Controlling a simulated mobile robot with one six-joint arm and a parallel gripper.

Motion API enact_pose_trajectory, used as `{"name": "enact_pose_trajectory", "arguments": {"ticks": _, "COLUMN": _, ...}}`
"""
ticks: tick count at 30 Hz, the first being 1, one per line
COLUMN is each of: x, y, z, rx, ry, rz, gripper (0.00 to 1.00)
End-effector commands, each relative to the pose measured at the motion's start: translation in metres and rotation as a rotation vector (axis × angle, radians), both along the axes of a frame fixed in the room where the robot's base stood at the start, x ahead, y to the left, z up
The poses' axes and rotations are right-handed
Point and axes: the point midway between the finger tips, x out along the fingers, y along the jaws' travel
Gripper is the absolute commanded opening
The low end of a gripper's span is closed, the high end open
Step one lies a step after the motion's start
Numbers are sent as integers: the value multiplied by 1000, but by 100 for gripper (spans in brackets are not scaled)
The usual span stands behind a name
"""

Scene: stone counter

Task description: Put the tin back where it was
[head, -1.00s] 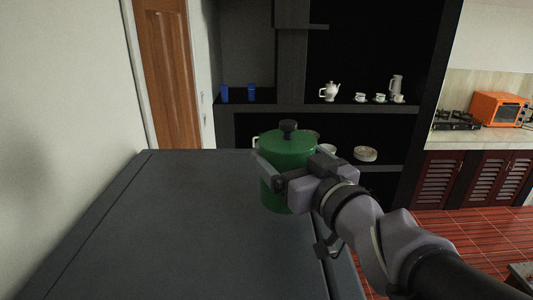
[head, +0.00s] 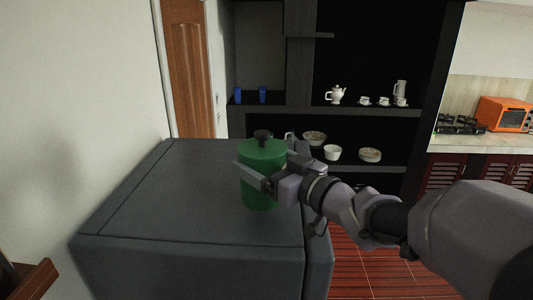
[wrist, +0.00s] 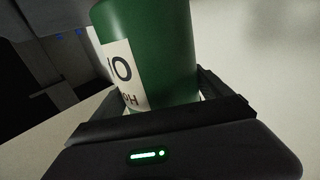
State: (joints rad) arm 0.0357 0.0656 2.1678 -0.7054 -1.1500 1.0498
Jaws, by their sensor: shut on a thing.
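The green tin (head: 263,186), with a dark knobbed lid, is upright at the right part of the dark grey counter top (head: 190,200). My gripper (head: 256,176) reaches in from the right and is shut around the tin's body. In the wrist view the tin (wrist: 160,50) stands between the fingers and shows a white label with dark letters. I cannot tell whether its base touches the counter top.
The rest of the counter top is bare. Its right edge drops to the red floor (head: 355,265). A wall (head: 70,100) runs along the left. Dark shelves behind hold blue cups (head: 262,95), a white teapot (head: 336,94) and bowls (head: 333,152). A brown wooden thing (head: 25,280) shows at lower left.

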Motion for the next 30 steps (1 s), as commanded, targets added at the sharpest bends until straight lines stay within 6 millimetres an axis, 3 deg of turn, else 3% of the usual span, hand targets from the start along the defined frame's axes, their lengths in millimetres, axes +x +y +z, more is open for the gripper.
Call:
{"name": "enact_pose_trajectory", "arguments": {"ticks": 7, "x": 31, "y": 10, "z": -3, "rx": 0, "ry": -1, "rz": 1, "gripper": 22}}
{"name": "enact_pose_trajectory", "arguments": {"ticks": 12, "x": 29, "y": 9, "z": -36, "rx": 1, "ry": 1, "rz": -1, "gripper": 22}}
{"name": "enact_pose_trajectory", "arguments": {"ticks": 23, "x": 28, "y": 9, "z": -42, "rx": -1, "ry": -4, "rz": -1, "gripper": 22}}
{"name": "enact_pose_trajectory", "arguments": {"ticks": 24, "x": 28, "y": 9, "z": -42, "rx": -1, "ry": -1, "rz": -1, "gripper": 92}}
{"name": "enact_pose_trajectory", "arguments": {"ticks": 26, "x": 28, "y": 9, "z": -41, "rx": -1, "ry": -1, "rz": -1, "gripper": 100}}
{"name": "enact_pose_trajectory", "arguments": {"ticks": 30, "x": 28, "y": 9, "z": -41, "rx": -1, "ry": -1, "rz": -1, "gripper": 100}}
